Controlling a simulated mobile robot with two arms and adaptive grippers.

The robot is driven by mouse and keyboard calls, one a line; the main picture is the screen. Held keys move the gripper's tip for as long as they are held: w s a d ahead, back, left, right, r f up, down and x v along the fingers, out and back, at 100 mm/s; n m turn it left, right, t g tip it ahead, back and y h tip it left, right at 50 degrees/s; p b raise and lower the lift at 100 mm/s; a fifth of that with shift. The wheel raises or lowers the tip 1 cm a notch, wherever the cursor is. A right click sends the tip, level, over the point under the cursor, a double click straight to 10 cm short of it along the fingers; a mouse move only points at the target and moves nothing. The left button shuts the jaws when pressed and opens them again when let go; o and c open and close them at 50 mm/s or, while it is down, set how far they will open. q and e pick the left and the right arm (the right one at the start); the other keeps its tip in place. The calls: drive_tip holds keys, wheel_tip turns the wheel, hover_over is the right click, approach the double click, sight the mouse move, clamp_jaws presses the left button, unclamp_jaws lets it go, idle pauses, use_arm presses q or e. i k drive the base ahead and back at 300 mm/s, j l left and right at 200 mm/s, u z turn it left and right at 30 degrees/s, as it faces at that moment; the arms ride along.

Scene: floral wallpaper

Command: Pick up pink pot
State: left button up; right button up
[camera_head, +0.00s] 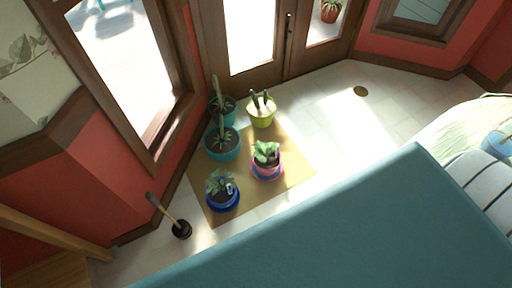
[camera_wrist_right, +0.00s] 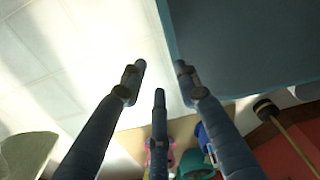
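The pink pot (camera_head: 267,171) holds a leafy green plant and stands upright on a tan mat (camera_head: 291,180) on the floor. A blue saucer shows under it. In the right wrist view, a small part of the pink pot (camera_wrist_right: 172,157) shows near the bottom, mostly hidden behind my fingers. My right gripper (camera_wrist_right: 159,76) has its three fingers spread apart with nothing between them. It is apart from the pot, which looks well beyond the fingertips. Neither gripper shows in the head view.
Beside it stand a blue pot (camera_head: 222,201), a yellow-green pot (camera_head: 261,118) and two teal pots (camera_head: 222,150). A plunger (camera_head: 181,229) stands near the red wall. A large teal surface (camera_head: 350,235) fills the foreground. Floor is clear right of the mat.

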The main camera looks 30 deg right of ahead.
sight(267, 158)
drive_tip(key=i+l+u, duration=0.4)
drive_tip(key=l, duration=0.65)
drive_tip(key=i+l+u, duration=0.1)
drive_tip(key=l+u, duration=0.35)
drive_tip(key=l, duration=0.6)
drive_tip(key=l+u, duration=0.4)
drive_tip(key=l, duration=0.7)
